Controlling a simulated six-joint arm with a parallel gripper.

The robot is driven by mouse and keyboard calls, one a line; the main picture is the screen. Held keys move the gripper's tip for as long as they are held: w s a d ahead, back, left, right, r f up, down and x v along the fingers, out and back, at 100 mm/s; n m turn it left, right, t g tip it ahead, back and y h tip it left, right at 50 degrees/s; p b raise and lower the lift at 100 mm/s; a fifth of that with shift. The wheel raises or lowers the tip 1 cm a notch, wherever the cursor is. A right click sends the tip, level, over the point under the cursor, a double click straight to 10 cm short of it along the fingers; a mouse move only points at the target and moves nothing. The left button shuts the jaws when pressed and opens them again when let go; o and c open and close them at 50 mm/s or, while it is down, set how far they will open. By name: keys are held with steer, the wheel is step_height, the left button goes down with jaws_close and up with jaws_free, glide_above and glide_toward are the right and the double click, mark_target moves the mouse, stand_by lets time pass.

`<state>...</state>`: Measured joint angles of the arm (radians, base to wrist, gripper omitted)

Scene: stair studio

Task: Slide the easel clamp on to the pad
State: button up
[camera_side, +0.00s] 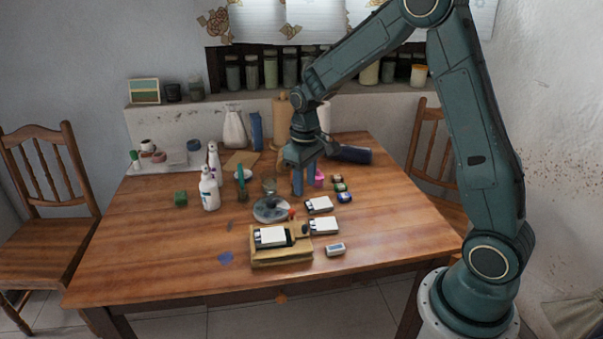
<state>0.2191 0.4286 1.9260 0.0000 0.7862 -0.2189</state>
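A low wooden stand (281,259) sits near the front edge of the table. A white pad (272,236) with dark edges lies on top of it. Two more white pads with dark ends, an upper one (320,204) and a lower one (325,225), lie flat to its right. I cannot tell for sure which piece is the easel clamp. My gripper (299,166) points down above the table's middle, behind the stand and apart from it. A blue upright piece (297,183) shows just below it. Whether the fingers hold it is too small to tell.
A grey round dish (271,209) stands behind the stand. A small grey box (335,249) lies right of the stand, and small jars (341,190) stand behind. The table's left front is mostly clear.

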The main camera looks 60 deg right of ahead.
mark_target(305, 226)
steer(key=shift+f, duration=6.8)
steer(key=shift+c, duration=0.2)
jaws_close()
